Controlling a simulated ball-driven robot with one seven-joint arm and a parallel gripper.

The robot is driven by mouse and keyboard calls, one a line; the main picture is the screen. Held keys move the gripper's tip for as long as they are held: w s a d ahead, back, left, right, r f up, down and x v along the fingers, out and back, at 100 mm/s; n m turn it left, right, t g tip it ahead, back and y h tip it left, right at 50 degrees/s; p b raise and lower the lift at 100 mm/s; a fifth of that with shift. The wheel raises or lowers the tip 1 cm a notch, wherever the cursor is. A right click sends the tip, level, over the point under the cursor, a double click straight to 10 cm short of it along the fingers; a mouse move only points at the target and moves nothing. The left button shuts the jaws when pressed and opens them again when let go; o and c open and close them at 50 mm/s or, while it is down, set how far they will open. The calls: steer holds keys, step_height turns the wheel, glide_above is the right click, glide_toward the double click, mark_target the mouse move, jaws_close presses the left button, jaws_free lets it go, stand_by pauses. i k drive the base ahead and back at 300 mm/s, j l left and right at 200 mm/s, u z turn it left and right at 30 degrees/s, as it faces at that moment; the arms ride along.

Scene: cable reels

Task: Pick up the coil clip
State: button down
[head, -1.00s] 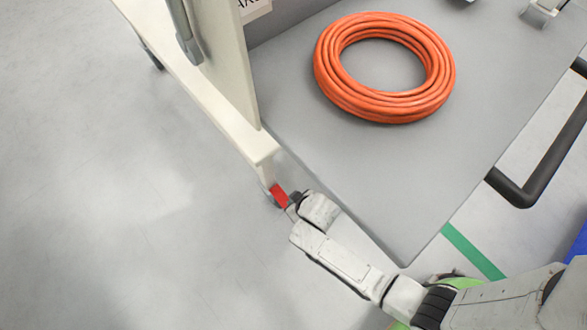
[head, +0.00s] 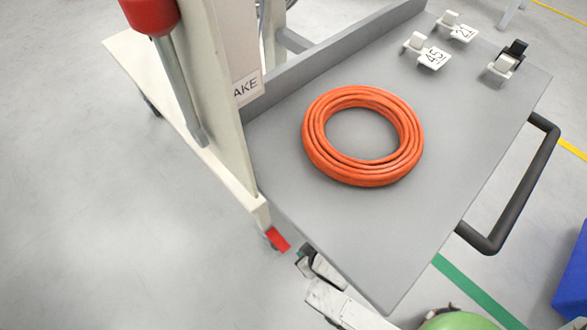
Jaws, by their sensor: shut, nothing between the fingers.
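Three small clip-like pieces lie at the far right of the grey cart top. Two are white with number tags, a "45" clip (head: 432,56) and a "21" clip (head: 460,31). The third is a black-and-white clip (head: 504,65) near the right edge. I cannot tell which one is the coil clip. An orange cable coil (head: 321,154) lies flat mid-cart, apart from them. My gripper (head: 302,260) is at the near left edge of the cart, far from the clips. It is shut and empty; its fingertips are small and hard to see.
The grey cart top (head: 375,245) is bare around the coil. A cream stand (head: 232,110) with a red-topped lever (head: 150,14) rises at left, with a red pedal (head: 278,240) close to my gripper. A black handle (head: 512,205) sticks out at right.

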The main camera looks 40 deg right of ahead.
mark_target(501, 67)
steer(key=k, duration=1)
